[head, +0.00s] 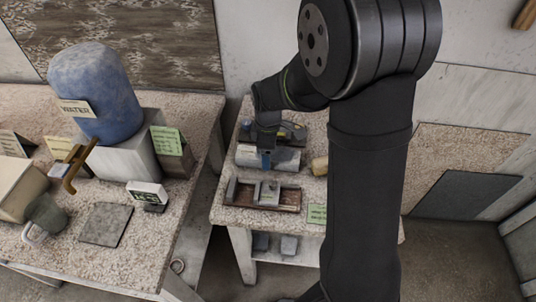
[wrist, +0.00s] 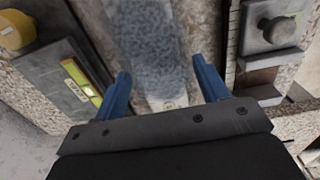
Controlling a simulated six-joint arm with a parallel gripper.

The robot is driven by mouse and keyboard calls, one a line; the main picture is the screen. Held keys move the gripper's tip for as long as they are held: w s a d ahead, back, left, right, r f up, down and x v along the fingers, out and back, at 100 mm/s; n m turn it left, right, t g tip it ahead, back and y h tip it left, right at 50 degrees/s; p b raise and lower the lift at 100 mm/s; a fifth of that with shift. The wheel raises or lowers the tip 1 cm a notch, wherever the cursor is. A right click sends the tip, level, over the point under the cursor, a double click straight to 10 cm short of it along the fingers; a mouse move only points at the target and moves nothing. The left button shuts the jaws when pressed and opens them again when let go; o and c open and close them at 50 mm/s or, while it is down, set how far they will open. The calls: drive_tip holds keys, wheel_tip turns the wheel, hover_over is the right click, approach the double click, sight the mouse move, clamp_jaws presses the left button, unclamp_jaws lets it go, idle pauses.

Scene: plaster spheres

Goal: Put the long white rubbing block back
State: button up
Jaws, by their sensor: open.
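My gripper (head: 265,160) is over the small speckled table in the head view, its blue fingers pointing down. It is open and empty in the wrist view (wrist: 162,72). A long whitish-grey block (wrist: 150,45), mottled grey on top, lies between and beyond the fingers there. It looks like the long white rubbing block and also shows in the head view (head: 287,158), partly hidden by the gripper. I cannot tell whether the fingers touch it. In front of it is a brown wooden tray (head: 288,207) with grey blocks standing in it.
A dark tool with a yellow-green vial (wrist: 82,80) lies left of the block in the wrist view. A tan cylinder (head: 320,166) and a green card (head: 317,213) are on the small table. The left table holds a blue water container (head: 95,90) and a grey plate (head: 106,224).

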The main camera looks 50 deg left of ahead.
wheel_tip(320, 180, up, 11)
drive_tip(key=shift+f, duration=0.15)
idle(0.4)
drive_tip(key=shift+f, duration=4.6)
